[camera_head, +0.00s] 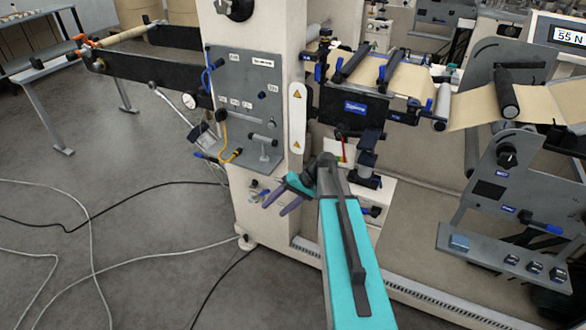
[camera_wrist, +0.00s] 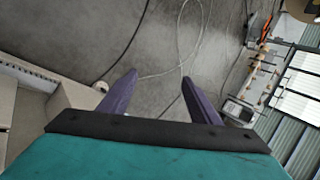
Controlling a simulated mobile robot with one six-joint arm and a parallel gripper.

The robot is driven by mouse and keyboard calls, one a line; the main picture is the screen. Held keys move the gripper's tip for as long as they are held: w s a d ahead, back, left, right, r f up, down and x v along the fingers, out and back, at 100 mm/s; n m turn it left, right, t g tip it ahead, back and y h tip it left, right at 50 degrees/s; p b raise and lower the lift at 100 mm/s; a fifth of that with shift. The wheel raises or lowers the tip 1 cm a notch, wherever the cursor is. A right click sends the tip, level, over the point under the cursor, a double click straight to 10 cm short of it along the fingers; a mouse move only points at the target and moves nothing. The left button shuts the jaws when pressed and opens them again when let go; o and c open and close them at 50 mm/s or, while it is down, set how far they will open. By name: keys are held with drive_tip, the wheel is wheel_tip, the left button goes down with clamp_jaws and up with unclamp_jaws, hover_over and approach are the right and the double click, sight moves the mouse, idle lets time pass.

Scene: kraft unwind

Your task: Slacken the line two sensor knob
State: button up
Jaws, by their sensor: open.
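Several dark knobs show in the head view, and I cannot tell which is the line two sensor knob. A black knob (camera_head: 507,155) sits on the grey plate at the right. Another black knob (camera_head: 236,8) is at the top of the cream column. A dark block with a blue label (camera_head: 355,107) hangs under the kraft web, with small blue-ended fittings around it. My gripper (camera_head: 274,209) is open and empty in front of the column's lower part, apart from these knobs.
A grey panel (camera_head: 243,95) with a gauge, hoses and small fittings is on the column left of my arm. A kraft web (camera_head: 410,80) runs to the right. Pale and black cables (camera_head: 90,225) lie on the otherwise open floor at left.

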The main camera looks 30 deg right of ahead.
drive_tip(key=s+a+f+g+h+p, duration=0.3)
drive_tip(key=s+a+f+g, duration=0.2)
drive_tip(key=s+a+f, duration=0.95)
drive_tip(key=s+f+n+g+h+p, duration=0.1)
drive_tip(key=s+f+h, duration=0.1)
drive_tip(key=s, duration=0.9)
drive_tip(key=s+f+n+g+h+p, duration=0.1)
drive_tip(key=s+f+n+g+h, duration=0.1)
drive_tip(key=s, duration=0.9)
wheel_tip(320, 180, down, 2)
drive_tip(key=shift+a+n+h, duration=0.3)
drive_tip(key=shift+h, duration=0.3)
